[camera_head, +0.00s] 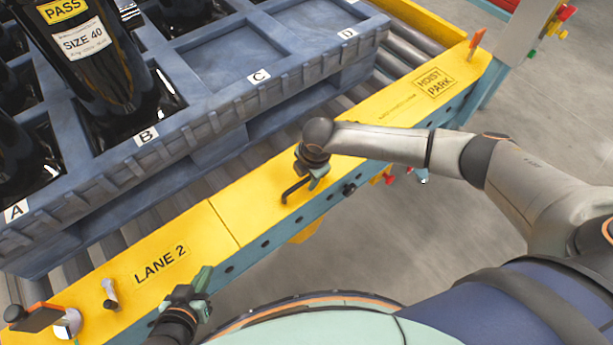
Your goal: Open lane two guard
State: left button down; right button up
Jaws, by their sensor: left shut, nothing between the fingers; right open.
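The yellow guard rail marked LANE 2 (205,240) runs along the near side of the roller conveyor and appears closed, lying flat. A seam splits it from the yellow section marked HOIST PARK (400,108). A black bar handle (287,193) stands on the yellow top just right of the seam. My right gripper (314,180) is open above the handle's right end; I cannot tell whether it touches. My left gripper (203,284) is shut and empty, at the rail's near edge right of the LANE 2 label.
A silver peg (110,294) and a red-orange lever (38,318) stand on the rail at lower left. Grey floor (560,110) is clear at right.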

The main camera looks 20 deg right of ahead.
grip_shut()
dwell(0.3)
dwell(1.1)
